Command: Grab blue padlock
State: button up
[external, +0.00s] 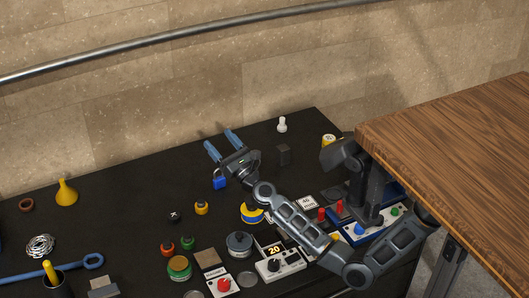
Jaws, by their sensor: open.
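The blue padlock (220,182) sits on the black table, with its dark shackle partly visible on top. My gripper (220,141) has two blue fingers, which are apart with nothing seen between them. In the external view the fingers extend up and left, and the padlock shows just below the gripper's palm, outside the fingers. I cannot tell the exact height of the gripper above the table.
A wooden tabletop (470,140) stands higher at the right. A yellow funnel (66,192) and a wire coil (41,246) are at the left. A white pawn-like piece (282,125) stands at the back. Several buttons, jars and control boxes crowd the front.

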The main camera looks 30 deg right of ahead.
jog(key=w+d+f+n+g+y+p, duration=0.1)
jog(key=w+f+n+g+y+p, duration=0.1)
jog(key=w+f+n+g+y, duration=0.45)
jog(key=m+g+h+p, duration=0.2)
jog(key=m+g+h, duration=0.1)
jog(key=g+h, duration=0.2)
send_near(219, 177)
jog(key=shift+w+a+n, duration=0.25)
jog(key=shift+w+a, duration=0.7)
jog(key=shift+w, duration=0.25)
jog(key=shift+w+f, duration=0.1)
jog(key=shift+f, duration=0.2)
jog(key=shift+g+x, duration=0.25)
jog(key=shift+x, duration=1.3)
jog(key=b+x, duration=0.2)
jog(key=shift+w+a+f, duration=0.15)
jog(key=shift+a+f, duration=0.05)
jog(key=shift+f, duration=0.25)
jog(key=shift+w+a+f+b, duration=0.1)
jog(key=shift+w+a+b, duration=0.45)
jog(key=shift+b, duration=0.5)
jog(key=shift+c, duration=0.2)
jog(key=c, duration=0.9)
